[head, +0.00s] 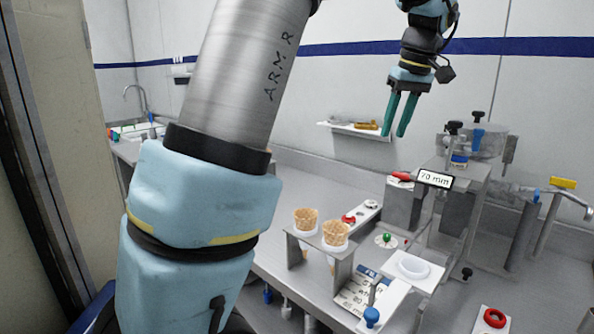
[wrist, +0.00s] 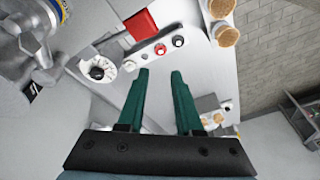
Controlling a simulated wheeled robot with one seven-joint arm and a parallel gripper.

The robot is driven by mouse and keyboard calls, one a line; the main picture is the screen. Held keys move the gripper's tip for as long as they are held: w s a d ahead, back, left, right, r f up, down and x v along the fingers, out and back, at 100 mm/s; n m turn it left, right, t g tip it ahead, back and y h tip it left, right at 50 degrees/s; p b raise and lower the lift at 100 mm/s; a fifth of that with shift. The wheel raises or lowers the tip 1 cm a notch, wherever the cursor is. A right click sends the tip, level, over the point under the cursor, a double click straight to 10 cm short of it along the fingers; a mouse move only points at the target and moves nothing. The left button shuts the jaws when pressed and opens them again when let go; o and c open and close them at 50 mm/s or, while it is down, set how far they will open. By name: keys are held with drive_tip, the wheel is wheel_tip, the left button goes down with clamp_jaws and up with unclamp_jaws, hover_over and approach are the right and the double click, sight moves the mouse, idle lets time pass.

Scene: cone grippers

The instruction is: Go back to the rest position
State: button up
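My gripper (head: 401,115) is raised in the air at the upper right of the head view, above the workbench and in front of the white wall. Its two green fingers point down and stand apart with nothing between them. In the wrist view the fingers of my gripper (wrist: 160,88) also show a clear gap, with the bench far below. My grey and blue arm fills the left middle of the head view and hides part of the bench behind it.
Two waffle cones (head: 306,219) (head: 335,234) sit in a metal stand (head: 340,262) on the bench. A machine with a "70 mm" sign (head: 435,180) stands to the right. A wall shelf (head: 350,129) lies behind my gripper. A sink (head: 140,130) is at far left.

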drive_tip(key=s+a+f, duration=0.1)
drive_tip(key=a+f, duration=0.3)
drive_tip(key=a, duration=0.2)
drive_tip(key=s+a+f+m, duration=0.1)
drive_tip(key=a+f, duration=0.3)
drive_tip(key=a, duration=0.1)
drive_tip(key=a+f+m+g+h, duration=0.1)
drive_tip(key=a+f, duration=0.4)
drive_tip(key=a, duration=0.1)
drive_tip(key=shift+s+a, duration=0.3)
drive_tip(key=shift+s, duration=0.1)
drive_tip(key=s+a+f+m, duration=0.1)
drive_tip(key=s+a+f, duration=0.7)
drive_tip(key=s+a, duration=0.2)
drive_tip(key=shift+s+a+f+m+h, duration=0.2)
drive_tip(key=shift+m+h, duration=0.1)
drive_tip(key=shift+m, duration=0.1)
drive_tip(key=shift+w+r, duration=0.1)
